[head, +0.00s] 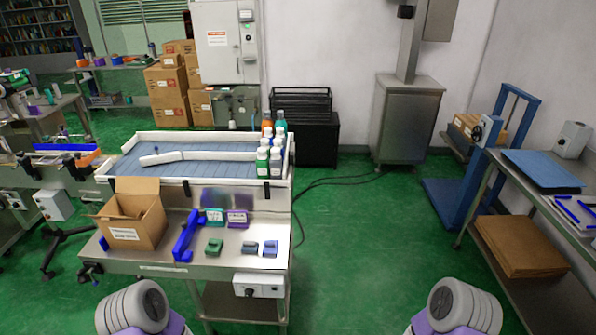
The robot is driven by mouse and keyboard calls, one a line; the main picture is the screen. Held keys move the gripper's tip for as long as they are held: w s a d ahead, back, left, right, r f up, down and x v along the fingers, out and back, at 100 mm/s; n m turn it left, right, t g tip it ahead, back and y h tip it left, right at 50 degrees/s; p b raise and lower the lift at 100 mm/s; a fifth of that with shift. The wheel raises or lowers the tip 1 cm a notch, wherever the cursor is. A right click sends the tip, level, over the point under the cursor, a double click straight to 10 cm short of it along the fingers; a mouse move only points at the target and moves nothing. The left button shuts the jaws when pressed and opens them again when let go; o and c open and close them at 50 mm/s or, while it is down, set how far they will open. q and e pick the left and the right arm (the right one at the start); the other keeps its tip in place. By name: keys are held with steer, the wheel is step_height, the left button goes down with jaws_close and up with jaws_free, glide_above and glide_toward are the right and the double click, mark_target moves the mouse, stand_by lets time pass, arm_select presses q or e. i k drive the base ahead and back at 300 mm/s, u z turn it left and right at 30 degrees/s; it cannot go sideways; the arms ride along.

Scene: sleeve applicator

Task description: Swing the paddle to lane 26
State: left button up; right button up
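The likely paddle is a white bar (175,156) lying over a blue-grey conveyor bed (220,172) with white rails. Grey and purple parts of my two arms show at the bottom edge, left and right, well apart from the conveyor. Neither gripper is in view.
Several bottles (276,160) stand at the conveyor's right end. On the steel table in front are an open carton (130,222), a blue tool (186,238) and small dark blocks (214,246).

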mark_target(170, 158)
steer(key=z, duration=3.3)
steer(key=k, duration=2.65)
steer(key=u, duration=2.25)
